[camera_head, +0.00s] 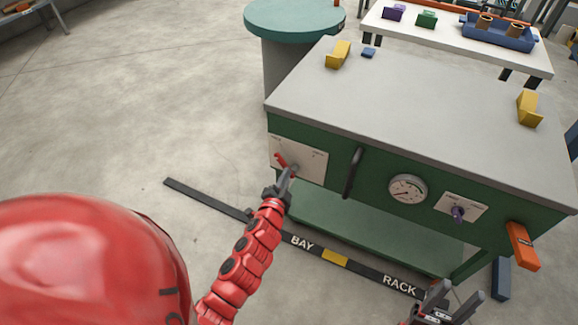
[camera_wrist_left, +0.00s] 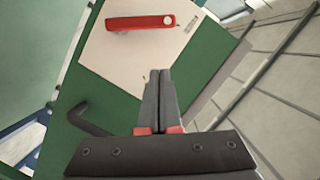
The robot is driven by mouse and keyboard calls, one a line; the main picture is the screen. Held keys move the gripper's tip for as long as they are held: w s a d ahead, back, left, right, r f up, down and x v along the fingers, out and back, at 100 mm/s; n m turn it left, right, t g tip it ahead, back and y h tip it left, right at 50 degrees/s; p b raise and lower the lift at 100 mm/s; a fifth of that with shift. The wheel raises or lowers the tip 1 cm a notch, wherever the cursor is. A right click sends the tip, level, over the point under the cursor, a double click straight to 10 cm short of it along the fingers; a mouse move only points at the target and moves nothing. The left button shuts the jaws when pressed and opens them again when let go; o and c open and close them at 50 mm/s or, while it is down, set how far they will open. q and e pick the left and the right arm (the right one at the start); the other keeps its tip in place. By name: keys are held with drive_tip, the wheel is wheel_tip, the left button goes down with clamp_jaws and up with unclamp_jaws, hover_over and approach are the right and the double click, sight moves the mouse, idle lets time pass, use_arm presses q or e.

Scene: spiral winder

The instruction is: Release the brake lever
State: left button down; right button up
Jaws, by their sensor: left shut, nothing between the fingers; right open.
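The brake lever (camera_head: 281,159) is a short red bar on a pale plate (camera_head: 312,163) at the left of the green cabinet's front. In the left wrist view the red lever (camera_wrist_left: 140,22) lies nearly level across the plate (camera_wrist_left: 135,58), with a round pivot at its right end. My left gripper (camera_head: 289,174) is shut and empty in front of the plate, close to the lever. In the left wrist view its fingertips (camera_wrist_left: 158,74) sit below the lever, apart from it. My right gripper (camera_head: 448,300) is open and empty at the bottom right, low in front of the cabinet.
Floor at left is clear.

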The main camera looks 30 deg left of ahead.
use_arm(q)
drive_tip(key=v, duration=0.3)
drive_tip(key=shift+s+d+r, duration=0.1)
drive_tip(key=shift+s+d, duration=0.1)
drive_tip(key=shift+s, duration=0.15)
drive_tip(key=shift+d, duration=0.1)
